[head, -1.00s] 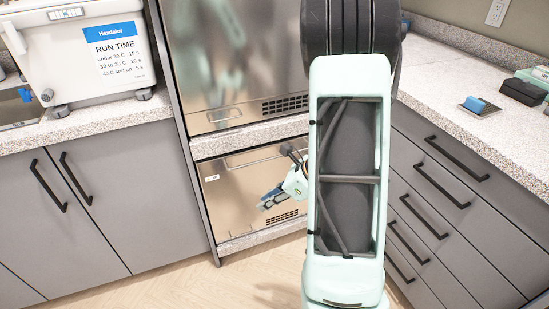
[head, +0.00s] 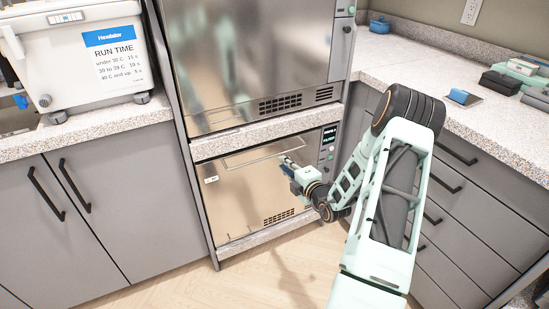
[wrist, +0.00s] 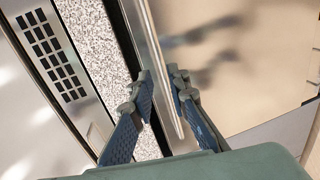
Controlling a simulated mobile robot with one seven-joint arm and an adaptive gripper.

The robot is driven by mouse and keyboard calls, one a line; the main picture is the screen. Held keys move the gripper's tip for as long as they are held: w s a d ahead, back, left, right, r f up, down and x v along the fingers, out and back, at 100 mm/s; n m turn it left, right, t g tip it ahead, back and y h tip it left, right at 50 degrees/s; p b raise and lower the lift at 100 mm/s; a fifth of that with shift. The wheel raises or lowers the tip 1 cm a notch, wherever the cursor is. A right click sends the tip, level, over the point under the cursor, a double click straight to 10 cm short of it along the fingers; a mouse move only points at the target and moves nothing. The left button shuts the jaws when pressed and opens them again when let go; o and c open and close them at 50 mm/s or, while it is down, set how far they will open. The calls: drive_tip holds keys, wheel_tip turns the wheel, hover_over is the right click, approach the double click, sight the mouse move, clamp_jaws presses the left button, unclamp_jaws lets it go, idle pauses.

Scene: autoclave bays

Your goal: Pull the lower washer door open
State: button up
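The lower washer door (head: 245,200) is a shiny steel panel, upright and closed, under the granite strip. Its handle (head: 245,161) is a thin horizontal bar along the top. My gripper (head: 286,161) is at the right part of this handle. In the wrist view my gripper (wrist: 160,76) has its two blue-grey fingers apart. The handle bar (wrist: 155,50) runs between them, close to the right finger, with a gap to the left finger. The door face (wrist: 235,75) shows beyond it with a reflection of the fingers. Contact with the bar cannot be told.
The upper washer (head: 255,60) stands above, with a granite ledge (head: 255,133) between. A control panel (head: 328,145) is right of the lower door. Grey cabinets (head: 95,205) are at left and drawers (head: 450,215) at right. The wooden floor (head: 260,272) in front is clear.

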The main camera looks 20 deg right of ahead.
sight(275, 156)
drive_tip(key=w, duration=0.2)
drive_tip(key=w+f+b, duration=0.1)
drive_tip(key=w, duration=0.5)
drive_tip(key=shift+w+a+f+b, duration=0.2)
drive_tip(key=shift+f+b, duration=0.15)
clamp_jaws()
